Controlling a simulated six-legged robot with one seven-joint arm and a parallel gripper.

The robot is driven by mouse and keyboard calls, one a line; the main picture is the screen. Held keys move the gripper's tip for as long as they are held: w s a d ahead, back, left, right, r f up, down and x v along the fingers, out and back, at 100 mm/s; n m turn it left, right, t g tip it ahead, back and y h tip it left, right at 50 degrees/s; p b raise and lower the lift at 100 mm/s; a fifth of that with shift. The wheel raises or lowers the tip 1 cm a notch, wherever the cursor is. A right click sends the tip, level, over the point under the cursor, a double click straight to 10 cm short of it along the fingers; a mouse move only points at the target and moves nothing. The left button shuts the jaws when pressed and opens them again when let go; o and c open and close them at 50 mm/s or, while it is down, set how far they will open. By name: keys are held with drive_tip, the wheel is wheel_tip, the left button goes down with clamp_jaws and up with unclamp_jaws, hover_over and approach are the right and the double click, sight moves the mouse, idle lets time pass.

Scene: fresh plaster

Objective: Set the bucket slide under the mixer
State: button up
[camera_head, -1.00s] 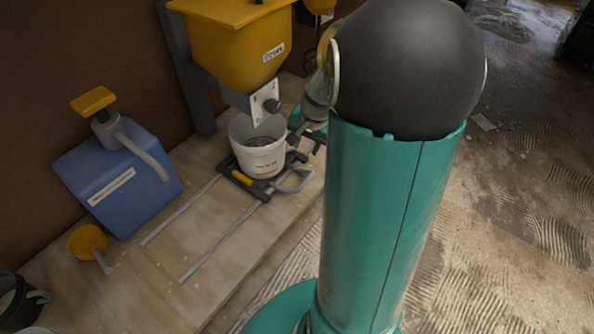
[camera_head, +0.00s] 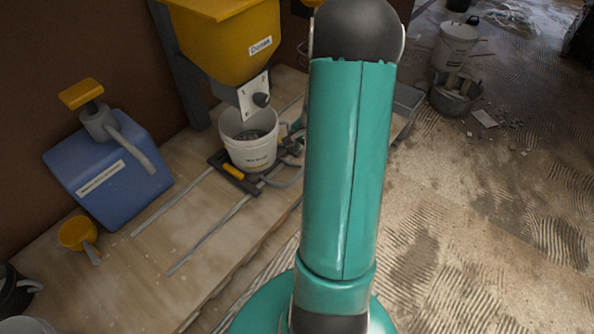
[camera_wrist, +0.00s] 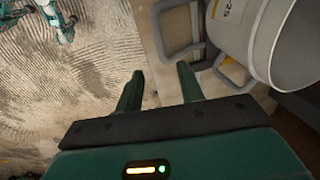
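The bucket slide (camera_head: 216,159) is a dark frame with a yellow grip on two thin rails, carrying a white bucket (camera_head: 249,160) with grey contents. The bucket stands below the outlet of the yellow hopper of the mixer (camera_head: 222,38). A grey looped handle (camera_head: 284,179) sticks out from the slide's right side; it also shows in the wrist view (camera_wrist: 162,42). There the bucket (camera_wrist: 262,40) fills the upper right. My gripper (camera_wrist: 160,84) is open, its two green fingers apart and empty, close to the handle. My arm mostly hides it in the head view.
A blue box (camera_head: 108,180) with a yellow-topped spout and a yellow scoop (camera_head: 78,233) stand on the bench at left. The rails' front part is bare.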

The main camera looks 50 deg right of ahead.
sight(298, 174)
drive_tip(key=f, duration=0.4)
drive_tip(key=w+f, duration=0.1)
drive_tip(key=f, duration=0.2)
drive_tip(key=w+f, duration=0.1)
drive_tip(key=f, duration=0.3)
drive_tip(key=shift+w+f, duration=0.15)
drive_tip(key=shift+f, duration=0.15)
drive_tip(key=shift+c, duration=0.2)
clamp_jaws()
